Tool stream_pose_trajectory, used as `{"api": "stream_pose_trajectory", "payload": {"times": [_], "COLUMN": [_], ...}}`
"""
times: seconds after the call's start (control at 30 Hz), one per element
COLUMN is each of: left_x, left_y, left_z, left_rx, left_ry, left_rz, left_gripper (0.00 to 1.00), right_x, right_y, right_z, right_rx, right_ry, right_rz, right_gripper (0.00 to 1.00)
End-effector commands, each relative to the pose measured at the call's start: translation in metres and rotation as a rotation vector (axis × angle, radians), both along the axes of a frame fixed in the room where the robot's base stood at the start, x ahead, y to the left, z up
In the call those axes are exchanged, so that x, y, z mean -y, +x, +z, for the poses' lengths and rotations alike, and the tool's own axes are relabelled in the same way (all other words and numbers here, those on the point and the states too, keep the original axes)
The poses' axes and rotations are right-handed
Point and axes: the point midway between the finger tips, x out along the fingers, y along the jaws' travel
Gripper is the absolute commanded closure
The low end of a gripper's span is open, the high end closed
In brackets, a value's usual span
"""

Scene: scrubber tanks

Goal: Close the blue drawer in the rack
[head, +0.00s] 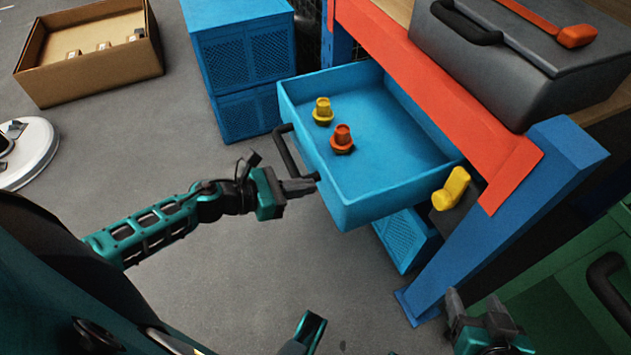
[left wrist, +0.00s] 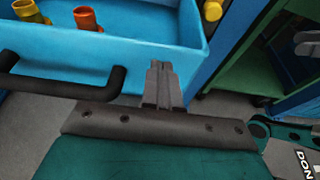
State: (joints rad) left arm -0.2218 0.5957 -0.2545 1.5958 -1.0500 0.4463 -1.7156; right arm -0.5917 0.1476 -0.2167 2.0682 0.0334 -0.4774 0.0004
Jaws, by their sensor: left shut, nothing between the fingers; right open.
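The blue drawer (head: 385,165) is pulled out of the rack (head: 440,75), which has an orange beam and blue posts. A yellow fitting (head: 323,111) and an orange fitting (head: 342,139) stand inside it. Its black handle (head: 291,152) is on the front face. My left gripper (head: 312,183) is shut and empty, by the drawer front near the handle's lower end. In the left wrist view, its fingertips (left wrist: 160,68) overlap the drawer front (left wrist: 130,60), right of the handle (left wrist: 60,88); contact is unclear. My right gripper (head: 480,307) is open at the lower right, right of the rack post's foot.
A grey case (head: 510,60) with an orange-handled tool sits on the rack top. A yellow knob (head: 451,189) is beside the drawer's right side. Blue crates (head: 240,65) stand behind left; a cardboard box (head: 90,55) is far left. Floor before the drawer is clear.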

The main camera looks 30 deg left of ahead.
Motion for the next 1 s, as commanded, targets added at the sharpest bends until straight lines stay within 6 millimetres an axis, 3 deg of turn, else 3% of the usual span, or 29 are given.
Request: {"api": "stream_pose_trajectory", "payload": {"times": [0.23, 0.77, 1.0], "left_x": [0.016, 0.02, 0.038], "left_y": [0.02, 0.024, 0.045], "left_z": [0.001, 0.001, 0.002], "left_rx": [0.001, 0.002, 0.004], "left_ry": [0.0, 0.0, -0.002], "left_rz": [0.002, 0.001, 0.0], "left_gripper": [1.0, 1.0, 1.0], "right_x": [0.001, 0.002, 0.003], "right_y": [0.0, -0.001, -0.001], "right_z": [0.002, 0.002, 0.001], "right_rx": [-0.001, -0.001, -0.001], "right_ry": [-0.001, -0.004, -0.007], "right_rz": [-0.001, 0.0, 0.002], "right_gripper": [0.34, 0.34, 0.34]}}
